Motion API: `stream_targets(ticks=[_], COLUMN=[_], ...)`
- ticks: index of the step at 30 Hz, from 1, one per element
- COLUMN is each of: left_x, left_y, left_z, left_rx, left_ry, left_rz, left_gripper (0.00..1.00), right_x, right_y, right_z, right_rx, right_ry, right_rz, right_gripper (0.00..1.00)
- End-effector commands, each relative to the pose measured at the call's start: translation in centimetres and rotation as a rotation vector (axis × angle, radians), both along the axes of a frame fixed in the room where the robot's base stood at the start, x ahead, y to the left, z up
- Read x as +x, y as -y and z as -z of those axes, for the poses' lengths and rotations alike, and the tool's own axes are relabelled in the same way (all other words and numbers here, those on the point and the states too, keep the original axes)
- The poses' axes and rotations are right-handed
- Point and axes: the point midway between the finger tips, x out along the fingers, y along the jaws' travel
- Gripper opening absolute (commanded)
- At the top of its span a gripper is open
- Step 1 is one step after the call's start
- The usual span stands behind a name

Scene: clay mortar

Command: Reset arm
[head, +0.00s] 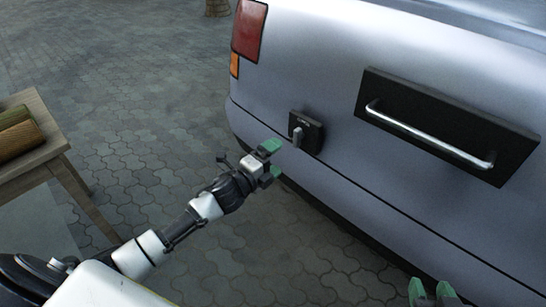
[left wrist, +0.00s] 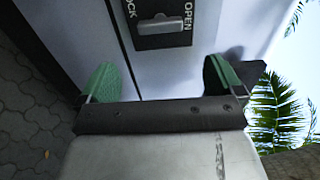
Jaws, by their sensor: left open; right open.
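My left gripper (head: 270,160) is open, its green fingertips spread apart in front of the rear of a silver-grey car (head: 320,60). A black lock panel with a small grey knob (head: 298,136) sits on the car just to the right of the left gripper. In the left wrist view the knob (left wrist: 160,24) lies beyond the two green fingers, between the words LOCK, partly cut off, and OPEN. The fingers (left wrist: 160,80) hold nothing and look apart from the knob. My right gripper (head: 432,292) shows only its green fingertips at the bottom edge, apart and empty.
A silver bar handle (head: 430,138) on a black plate is on the car at right. A wooden table (head: 45,165) with rolled brown-green things (head: 18,135) stands at left. Paved ground (head: 150,100) is clear between the table and the car.

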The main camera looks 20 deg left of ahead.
Motion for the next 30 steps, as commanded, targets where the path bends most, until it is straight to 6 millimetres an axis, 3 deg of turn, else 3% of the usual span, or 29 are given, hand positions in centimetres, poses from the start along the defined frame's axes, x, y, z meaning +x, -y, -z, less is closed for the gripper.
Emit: stream_targets(ticks=[16,19,23,30], left_x=[-0.8,-3.3,-8.2,-14.8], left_y=[0.7,2.7,5.2,6.6], left_z=[0.2,0.5,0.3,-0.7], left_rx=[-0.048,-0.223,-0.56,-1.001], left_ry=[-0.022,-0.101,-0.267,-0.5], left_rz=[-0.006,-0.036,-0.114,-0.25], left_gripper=[0.96,0.96,0.96,0.96], right_x=[0.0,0.0,0.0,0.0], right_y=[0.0,0.0,0.0,0.0], right_z=[0.0,0.0,0.0,0.0], right_rx=[-0.001,-0.001,-0.001,-0.001], right_ry=[-0.003,-0.003,-0.003,-0.003], right_rz=[0.001,0.001,0.001,0.001], right_gripper=[0.43,0.43,0.43,0.43])
